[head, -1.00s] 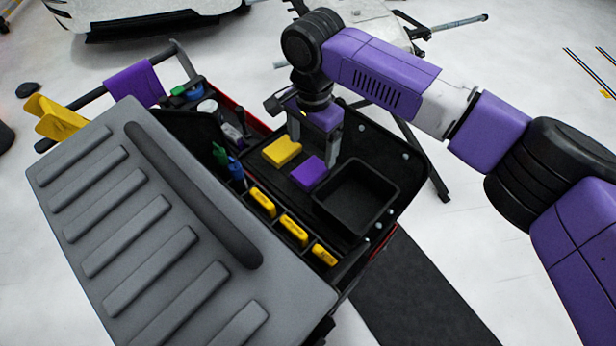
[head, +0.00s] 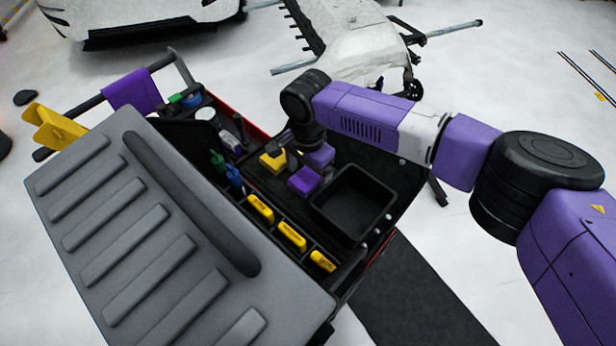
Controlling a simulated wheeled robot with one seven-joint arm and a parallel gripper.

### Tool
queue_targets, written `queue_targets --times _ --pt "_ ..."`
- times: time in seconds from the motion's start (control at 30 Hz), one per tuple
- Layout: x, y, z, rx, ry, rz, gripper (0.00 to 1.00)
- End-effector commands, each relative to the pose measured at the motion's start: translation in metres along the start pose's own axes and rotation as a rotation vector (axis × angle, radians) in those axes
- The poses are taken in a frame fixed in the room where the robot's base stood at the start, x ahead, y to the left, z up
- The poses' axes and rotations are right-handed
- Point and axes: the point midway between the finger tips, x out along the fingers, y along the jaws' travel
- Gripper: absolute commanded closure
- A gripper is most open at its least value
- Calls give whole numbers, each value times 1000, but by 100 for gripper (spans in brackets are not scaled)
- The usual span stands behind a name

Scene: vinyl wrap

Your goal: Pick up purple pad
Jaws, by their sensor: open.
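The purple pad (head: 303,182) lies in the black tray of the tool cart, between a yellow pad (head: 272,162) and a black bin. My gripper (head: 297,168) is low in the tray, just behind and over the purple pad. Its jaws are open. One finger shows between the yellow and the purple pad; the other is hard to make out. I cannot tell whether the fingers touch the purple pad.
The black bin (head: 352,205) stands right of the purple pad. Several yellow tools (head: 291,236) sit in slots along the tray's near edge. Green and blue bottles (head: 235,178) stand to the left. The cart's grey ribbed lid (head: 150,240) fills the near left.

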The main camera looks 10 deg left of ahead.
Motion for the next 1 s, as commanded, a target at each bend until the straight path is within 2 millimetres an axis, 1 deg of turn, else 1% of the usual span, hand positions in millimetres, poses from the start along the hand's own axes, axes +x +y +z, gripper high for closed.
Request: queue_targets --times 0.07,0.17,0.2,0.27,0.4,0.67,0.77,0.87,1.0 --pt "0 0 0 0 0 0 15" --pt "0 0 0 0 0 0 33" --pt "0 0 0 0 0 0 41" --pt "0 0 0 0 0 0 53" --pt "0 0 0 0 0 0 80" --pt "-1 0 0 0 0 0 80" --pt "-5 0 0 0 0 0 80" --pt "-13 -1 0 0 -1 -2 80" --pt "-33 0 -1 1 0 -3 80"
